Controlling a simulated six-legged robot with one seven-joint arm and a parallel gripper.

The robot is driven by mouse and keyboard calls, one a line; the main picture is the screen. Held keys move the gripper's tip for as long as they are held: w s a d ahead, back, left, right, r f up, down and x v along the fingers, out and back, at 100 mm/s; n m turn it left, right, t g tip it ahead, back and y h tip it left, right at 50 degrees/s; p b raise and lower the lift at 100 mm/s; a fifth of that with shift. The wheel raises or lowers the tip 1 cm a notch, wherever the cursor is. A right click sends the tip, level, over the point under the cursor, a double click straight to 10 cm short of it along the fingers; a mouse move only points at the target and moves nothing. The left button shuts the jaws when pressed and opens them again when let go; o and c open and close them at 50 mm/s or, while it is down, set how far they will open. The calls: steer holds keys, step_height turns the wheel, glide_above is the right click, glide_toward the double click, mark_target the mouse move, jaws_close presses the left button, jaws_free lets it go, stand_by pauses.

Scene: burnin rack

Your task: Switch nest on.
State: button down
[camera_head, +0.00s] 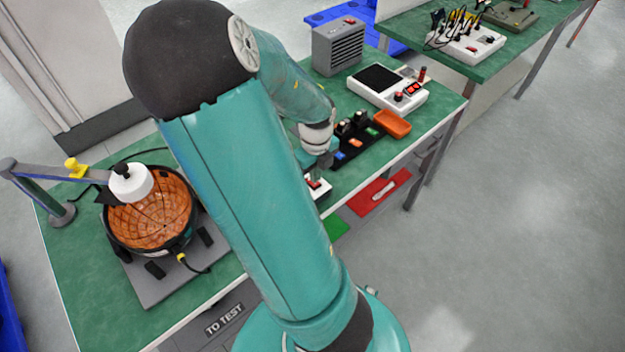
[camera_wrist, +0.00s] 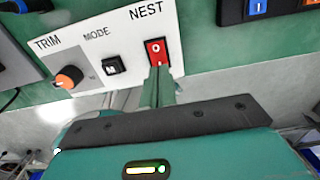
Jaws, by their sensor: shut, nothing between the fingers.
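The NEST switch (camera_wrist: 157,50) is a red rocker on a white panel (camera_wrist: 110,52), under the printed word NEST in the wrist view. A round mark shows near its upper end. Which end is pressed in, I cannot tell. My gripper (camera_wrist: 161,72) is shut and empty. Its fingertips are at the rocker's lower end and hide part of it; whether they touch, I cannot tell. In the head view, my gripper (camera_head: 325,162) is just above the white panel (camera_head: 319,190) at the bench's front edge, and my arm hides part of this area.
Left of NEST on the panel are a black MODE switch (camera_wrist: 112,66) and an orange TRIM knob (camera_wrist: 69,76). A black strip with coloured switches (camera_head: 356,142), an orange tray (camera_head: 392,123) and a white device (camera_head: 388,90) stand beyond. A round orange-lined nest (camera_head: 150,225) is at left.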

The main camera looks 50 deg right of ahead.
steer(key=shift+f, duration=0.9)
stand_by(0.8)
steer(key=shift+r, duration=3.55)
